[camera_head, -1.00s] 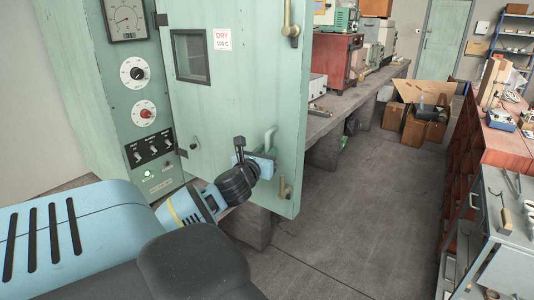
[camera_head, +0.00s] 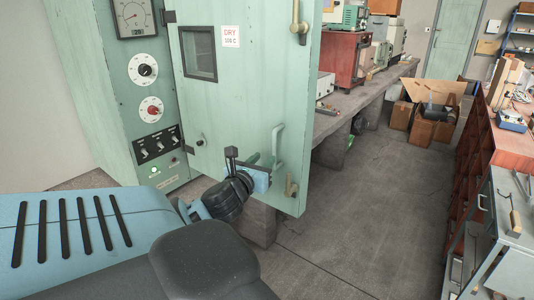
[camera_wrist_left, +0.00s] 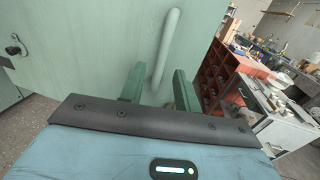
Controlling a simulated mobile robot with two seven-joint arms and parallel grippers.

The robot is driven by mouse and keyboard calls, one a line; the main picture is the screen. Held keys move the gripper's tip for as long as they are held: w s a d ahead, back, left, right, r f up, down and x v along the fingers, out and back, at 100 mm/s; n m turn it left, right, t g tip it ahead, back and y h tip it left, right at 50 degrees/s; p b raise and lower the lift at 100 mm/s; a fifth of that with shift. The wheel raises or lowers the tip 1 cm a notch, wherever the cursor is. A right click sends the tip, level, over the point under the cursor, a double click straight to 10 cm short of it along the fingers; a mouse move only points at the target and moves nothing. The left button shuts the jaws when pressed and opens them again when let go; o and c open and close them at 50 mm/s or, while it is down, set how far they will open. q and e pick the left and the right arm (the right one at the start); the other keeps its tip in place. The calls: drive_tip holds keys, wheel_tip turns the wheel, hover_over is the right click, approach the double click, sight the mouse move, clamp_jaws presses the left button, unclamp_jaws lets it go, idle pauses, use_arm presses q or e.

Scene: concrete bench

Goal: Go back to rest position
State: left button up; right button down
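My left gripper (camera_head: 262,178) is at the lower part of the pale green oven door (camera_head: 240,110), just below and in front of its bar handle (camera_head: 279,143). In the left wrist view, the two green fingers of my left gripper (camera_wrist_left: 158,88) stand apart with nothing clamped between them. The lower end of the handle (camera_wrist_left: 167,42) shows in the gap between them; I cannot tell whether it touches a finger. My left arm comes in from the lower left. My right gripper is not in view.
The oven's control panel (camera_head: 150,100) has dials and a lit green lamp. A long bench (camera_head: 350,112) with instruments runs behind the door. Cardboard boxes (camera_head: 425,118) stand at the far end. Red shelving (camera_head: 472,165) and a grey cart (camera_head: 510,235) line the right. The floor between is clear.

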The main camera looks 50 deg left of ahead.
use_arm(q)
drive_tip(key=shift+s+d, duration=0.1)
drive_tip(key=shift+s, duration=0.25)
idle(0.4)
drive_tip(key=s+d+f+m+t+h, duration=0.1)
drive_tip(key=s+d+f+m+h, duration=0.3)
drive_tip(key=d+f+m, duration=0.8)
drive_tip(key=s+d+f+m+h, duration=0.4)
drive_tip(key=d+f+m, duration=0.45)
drive_tip(key=m, duration=0.75)
drive_tip(key=s+d+f+m+g, duration=0.3)
drive_tip(key=s+d+f+m, duration=0.3)
drive_tip(key=f, duration=0.3)
drive_tip(key=s+d+f+m+g+h, duration=0.1)
drive_tip(key=s+d+f+m+g, duration=0.3)
drive_tip(key=s+d+f+m, duration=0.2)
wheel_tip(320, 180, down, 3)
drive_tip(key=m, duration=0.3)
drive_tip(key=shift+d+m+g+h, duration=0.3)
drive_tip(key=shift+d, duration=0.1)
drive_tip(key=shift+s+a+r, duration=0.1)
drive_tip(key=shift+a, duration=0.05)
